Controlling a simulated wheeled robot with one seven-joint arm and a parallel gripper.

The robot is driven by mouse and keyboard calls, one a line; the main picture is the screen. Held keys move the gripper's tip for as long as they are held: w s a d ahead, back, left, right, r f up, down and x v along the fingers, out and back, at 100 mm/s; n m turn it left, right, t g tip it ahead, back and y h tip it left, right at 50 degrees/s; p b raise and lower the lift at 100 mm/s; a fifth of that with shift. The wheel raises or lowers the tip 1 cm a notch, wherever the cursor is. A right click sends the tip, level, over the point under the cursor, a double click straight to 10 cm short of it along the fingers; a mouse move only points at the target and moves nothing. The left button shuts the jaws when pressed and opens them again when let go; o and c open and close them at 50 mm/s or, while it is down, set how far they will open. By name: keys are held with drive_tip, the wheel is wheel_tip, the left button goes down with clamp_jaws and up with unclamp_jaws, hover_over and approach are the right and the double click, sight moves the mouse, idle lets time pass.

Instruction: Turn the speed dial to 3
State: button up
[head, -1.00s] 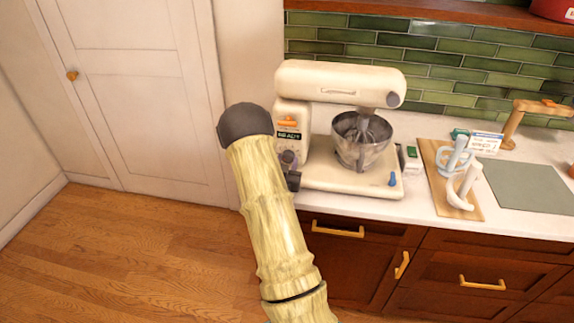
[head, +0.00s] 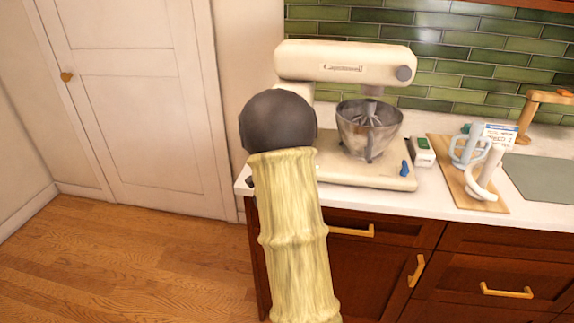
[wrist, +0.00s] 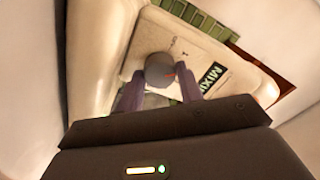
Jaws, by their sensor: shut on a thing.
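The cream stand mixer (head: 345,62) stands on the white counter, its metal bowl (head: 368,128) under the head. Its left side, with the dial, is hidden behind my arm in the head view. The marks around the dial are too small to read.
A small white-and-green box (head: 422,151) stands right of the mixer. Farther right, a wooden board (head: 448,178) holds light-coloured attachments (head: 487,175). A blue lever (head: 405,168) is on the mixer base. Open floor (head: 140,260) lies at the left.

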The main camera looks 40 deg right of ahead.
drive_tip(key=m+b, duration=0.2)
drive_tip(key=b, duration=0.1)
drive_tip(key=m+b, duration=0.2)
drive_tip(key=b, duration=0.2)
drive_tip(key=f+m+b, duration=0.1)
drive_tip(key=m+b, duration=0.2)
drive_tip(key=b, duration=0.1)
drive_tip(key=shift+s, duration=0.1)
drive_tip(key=m+b, duration=0.3)
drive_tip(key=b, duration=0.1)
drive_tip(key=shift+r, duration=0.2)
drive_tip(key=shift+r+m+b, duration=0.1)
drive_tip(key=shift+m+b, duration=0.5)
drive_tip(key=shift+b, duration=0.3)
drive_tip(key=shift+r, duration=0.1)
drive_tip(key=o, duration=1)
